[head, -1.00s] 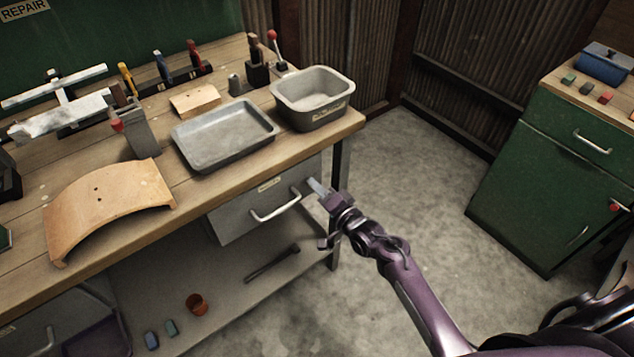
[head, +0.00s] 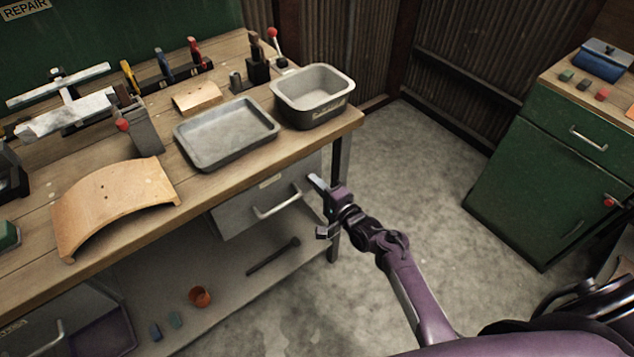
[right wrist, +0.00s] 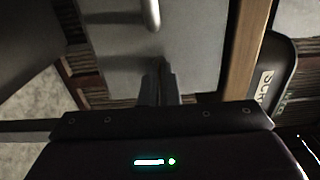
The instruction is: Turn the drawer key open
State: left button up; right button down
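The grey drawer (head: 240,217) hangs under the right end of the workbench, with a pale bar handle (head: 277,201). It looks closed. My right gripper (head: 317,183) is at the right side of the drawer front, right of the handle. In the right wrist view its two fingers (right wrist: 160,84) are close together, with their tips at the grey drawer front (right wrist: 110,35). A small dark piece, seemingly the drawer key (right wrist: 158,65), shows between the tips; most of it is hidden. The handle (right wrist: 151,13) is ahead of them. My left gripper is not in view.
The workbench (head: 225,178) carries a shallow tray (head: 227,159), a deep bin (head: 313,118) and a curved wooden panel (head: 113,207). A bench leg (head: 340,165) stands close behind my gripper. A green cabinet (head: 535,185) stands at right, with open floor between.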

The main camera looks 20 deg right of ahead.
jog(key=c, duration=2.1)
grip_release()
jog(key=shift+c, duration=0.2)
jog(key=o, duration=0.5)
jog(key=shift+c, duration=0.2)
jog(key=v, duration=0.7)
jog(key=shift+s+d, duration=0.15)
jog(key=shift+s, duration=0.2)
